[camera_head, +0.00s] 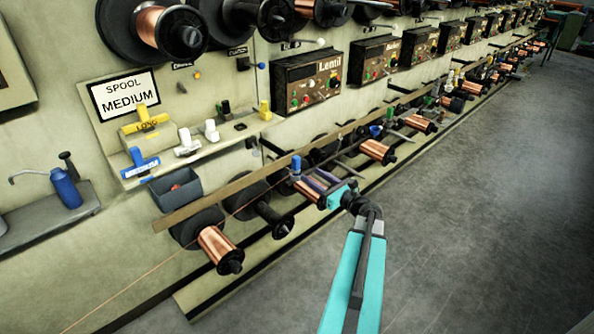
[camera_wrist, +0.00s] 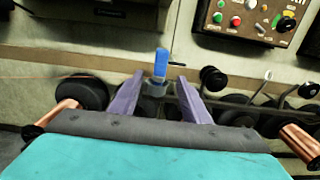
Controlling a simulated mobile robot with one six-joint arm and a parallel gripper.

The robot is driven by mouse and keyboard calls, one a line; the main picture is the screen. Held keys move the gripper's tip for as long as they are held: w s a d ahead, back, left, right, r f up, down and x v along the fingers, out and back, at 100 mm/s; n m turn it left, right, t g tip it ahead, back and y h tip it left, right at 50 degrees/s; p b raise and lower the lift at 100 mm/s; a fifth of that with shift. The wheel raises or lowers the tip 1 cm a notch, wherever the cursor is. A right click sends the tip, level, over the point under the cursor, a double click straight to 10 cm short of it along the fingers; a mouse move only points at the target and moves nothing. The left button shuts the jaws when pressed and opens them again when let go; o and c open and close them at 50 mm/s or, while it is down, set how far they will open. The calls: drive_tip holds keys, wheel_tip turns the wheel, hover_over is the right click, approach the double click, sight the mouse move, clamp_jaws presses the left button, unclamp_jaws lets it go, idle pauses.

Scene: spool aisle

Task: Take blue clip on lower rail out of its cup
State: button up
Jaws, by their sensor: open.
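The blue clip (camera_head: 296,164) stands upright at the lower rail (camera_head: 240,188). In the wrist view the blue clip (camera_wrist: 161,63) rises from a small dark grey cup (camera_wrist: 154,89), which hides its lower end. My gripper (camera_head: 308,180) reaches in from the right in the head view. In the wrist view my gripper (camera_wrist: 160,80) is open, with one purple finger on each side of the clip and cup. A gap shows on both sides of the clip, and I see no contact.
Copper spools (camera_head: 216,246) stick out below the rail on both sides. A larger blue-handled clip (camera_head: 141,164) and a yellow one (camera_head: 146,121) sit on the upper shelf. A control box (camera_head: 308,82) is on the wall above. The floor (camera_head: 470,200) to the right is clear.

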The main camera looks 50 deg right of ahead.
sight(298, 167)
drive_tip(key=shift+w+d, duration=0.15)
drive_tip(key=shift+w, duration=2.05)
drive_tip(key=shift+w+d, duration=0.15)
drive_tip(key=shift+w, duration=2)
drive_tip(key=w, duration=0.5)
drive_tip(key=shift+d+f, duration=0.1)
drive_tip(key=shift+d, duration=0.15)
clamp_jaws()
drive_tip(key=shift+r, duration=0.2)
